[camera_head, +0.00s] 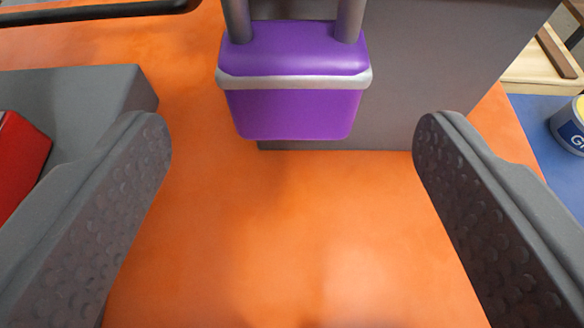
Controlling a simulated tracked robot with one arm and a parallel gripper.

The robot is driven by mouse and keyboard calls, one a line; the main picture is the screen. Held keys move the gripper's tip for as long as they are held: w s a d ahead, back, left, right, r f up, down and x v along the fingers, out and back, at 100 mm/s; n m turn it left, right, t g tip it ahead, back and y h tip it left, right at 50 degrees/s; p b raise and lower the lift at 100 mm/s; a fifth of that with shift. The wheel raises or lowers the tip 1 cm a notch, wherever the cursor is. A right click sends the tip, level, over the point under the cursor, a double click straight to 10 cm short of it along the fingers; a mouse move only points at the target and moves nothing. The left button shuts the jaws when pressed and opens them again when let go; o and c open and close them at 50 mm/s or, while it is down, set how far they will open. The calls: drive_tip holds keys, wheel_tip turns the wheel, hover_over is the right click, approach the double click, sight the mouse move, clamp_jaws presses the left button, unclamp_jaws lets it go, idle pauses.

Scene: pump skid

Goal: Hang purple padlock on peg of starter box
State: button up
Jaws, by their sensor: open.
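The purple padlock (292,85) is at the top centre of the view, upright, with a silver band around its body. Its two grey shackle legs rise out of the top of the frame, so the shackle's upper part and whatever it hangs on are hidden. My gripper (292,135) is open and empty, with one dark grey finger at each side of the view. The padlock is beyond the fingertips, between their lines, and neither finger touches it. A grey box (420,75) stands behind the padlock; I cannot tell whether it is the starter box. No peg is visible.
An orange surface (280,240) fills the middle and is clear between the fingers. At left are a grey block (75,90) and a red item (18,155). A dark bar (90,12) crosses the top left. A labelled can (570,125) is on blue at right.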

drive_tip(key=v, duration=0.8)
wheel_tip(320, 180, up, 20)
drive_tip(key=s+t+p, duration=0.1)
drive_tip(key=s, duration=0.1)
drive_tip(key=s+r, duration=0.6)
drive_tip(key=r, duration=0.3)
drive_tip(key=s+r+t, duration=0.1)
drive_tip(key=s+r, duration=0.5)
drive_tip(key=r, duration=0.3)
drive_tip(key=shift+r, duration=0.4)
drive_tip(key=shift+s, duration=0.1)
idle(0.7)
